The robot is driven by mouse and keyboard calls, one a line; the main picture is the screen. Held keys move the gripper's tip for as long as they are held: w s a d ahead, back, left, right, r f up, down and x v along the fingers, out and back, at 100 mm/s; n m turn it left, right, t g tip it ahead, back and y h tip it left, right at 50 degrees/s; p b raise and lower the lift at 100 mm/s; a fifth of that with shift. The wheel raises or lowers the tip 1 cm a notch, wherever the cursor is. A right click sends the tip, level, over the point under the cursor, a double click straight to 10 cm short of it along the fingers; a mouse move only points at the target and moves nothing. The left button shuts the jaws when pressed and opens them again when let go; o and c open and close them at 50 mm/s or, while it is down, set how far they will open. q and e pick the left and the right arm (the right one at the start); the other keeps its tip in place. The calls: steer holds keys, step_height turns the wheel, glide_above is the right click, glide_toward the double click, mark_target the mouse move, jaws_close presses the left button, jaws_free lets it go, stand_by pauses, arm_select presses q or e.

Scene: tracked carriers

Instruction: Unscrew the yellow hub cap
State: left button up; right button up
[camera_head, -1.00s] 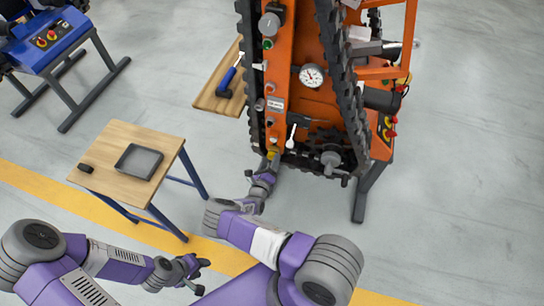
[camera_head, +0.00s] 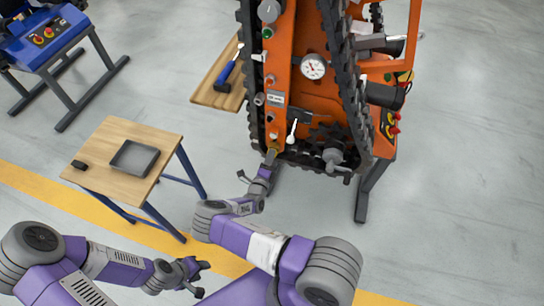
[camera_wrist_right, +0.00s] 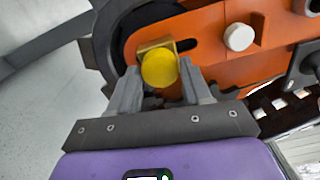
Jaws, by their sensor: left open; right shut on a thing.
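The yellow hub cap (camera_wrist_right: 159,68) shows in the right wrist view, round, at the end of a slot in the orange side plate. A brass-coloured block sits right behind it. It is small in the head view (camera_head: 271,154), low on the orange carrier's near end. My right gripper (camera_wrist_right: 160,82) is shut on the cap, one grey finger on each side; in the head view it is at the cap (camera_head: 269,165). My left gripper (camera_head: 196,274) is open and empty, low over the floor and far from the carrier.
The orange tracked carrier (camera_head: 310,95) stands upright with dark tracks on both sides. A wooden table (camera_head: 105,180) holds a grey tray (camera_head: 134,158) and a small dark object (camera_head: 79,164). A wooden board with a blue-handled tool (camera_head: 228,73) is beside the carrier. Open floor lies right.

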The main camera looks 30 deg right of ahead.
steer(key=shift+n+b, duration=0.3)
steer(key=shift+n, duration=0.9)
steer(key=shift+n+b, duration=0.4)
steer(key=shift+n, duration=4.4)
